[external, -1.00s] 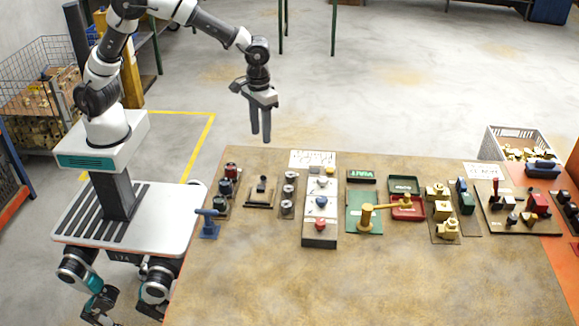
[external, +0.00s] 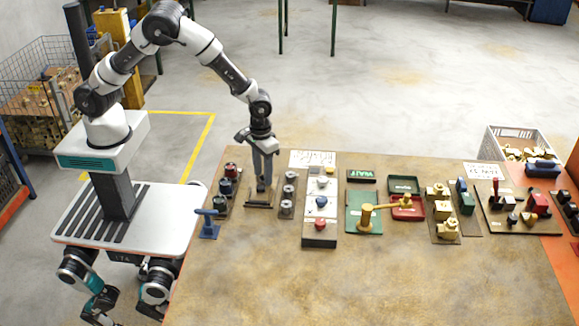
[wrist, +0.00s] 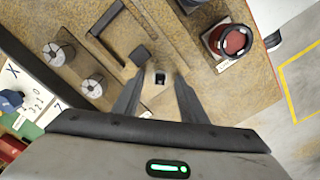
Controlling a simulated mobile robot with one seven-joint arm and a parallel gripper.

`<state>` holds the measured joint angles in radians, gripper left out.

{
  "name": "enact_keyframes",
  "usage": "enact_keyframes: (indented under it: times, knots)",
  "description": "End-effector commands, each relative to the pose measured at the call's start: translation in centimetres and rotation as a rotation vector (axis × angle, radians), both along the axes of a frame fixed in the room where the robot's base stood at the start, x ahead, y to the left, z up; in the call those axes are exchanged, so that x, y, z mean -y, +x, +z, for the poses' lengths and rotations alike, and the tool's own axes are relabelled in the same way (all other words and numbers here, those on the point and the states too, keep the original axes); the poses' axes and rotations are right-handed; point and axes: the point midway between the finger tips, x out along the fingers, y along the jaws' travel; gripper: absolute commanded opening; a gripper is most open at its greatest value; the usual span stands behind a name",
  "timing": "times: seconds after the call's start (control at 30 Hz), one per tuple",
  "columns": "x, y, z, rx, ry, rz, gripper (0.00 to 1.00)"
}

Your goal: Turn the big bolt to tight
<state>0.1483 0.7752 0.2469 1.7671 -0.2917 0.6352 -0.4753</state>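My gripper (external: 263,172) points down over the far left part of the bench, above a small board with a dark bracket (external: 259,206). In the wrist view my gripper (wrist: 159,82) has its two fingers apart. A small dark square-topped piece (wrist: 160,77) shows between the fingertips, with no clear contact. A dark block (wrist: 140,55) lies just beside it. I cannot tell for sure which piece is the big bolt. Round grey slotted pieces stand in a row to the right in the external view (external: 290,177); two show in the wrist view (wrist: 58,53).
Red and dark round knobs (external: 230,170) stand left of my gripper, with a blue T-handle (external: 208,222) nearer the front. A box with coloured buttons (external: 319,232) stands to the right. The front of the bench (external: 370,285) is clear.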

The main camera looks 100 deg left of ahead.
Motion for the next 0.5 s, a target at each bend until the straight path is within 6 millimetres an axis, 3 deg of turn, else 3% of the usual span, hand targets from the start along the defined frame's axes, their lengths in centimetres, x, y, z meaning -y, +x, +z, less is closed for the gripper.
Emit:
enact_keyframes:
  times: [0.23,0.43,0.5]
  knots:
    - [0.02,0.02,-0.05,0.0,0.0,0.0,0.37]
    - [0.03,0.01,-0.04,0.0,0.0,0.0,0.03]
    - [0.03,0.01,-0.04,0.0,0.0,0.0,0.0]
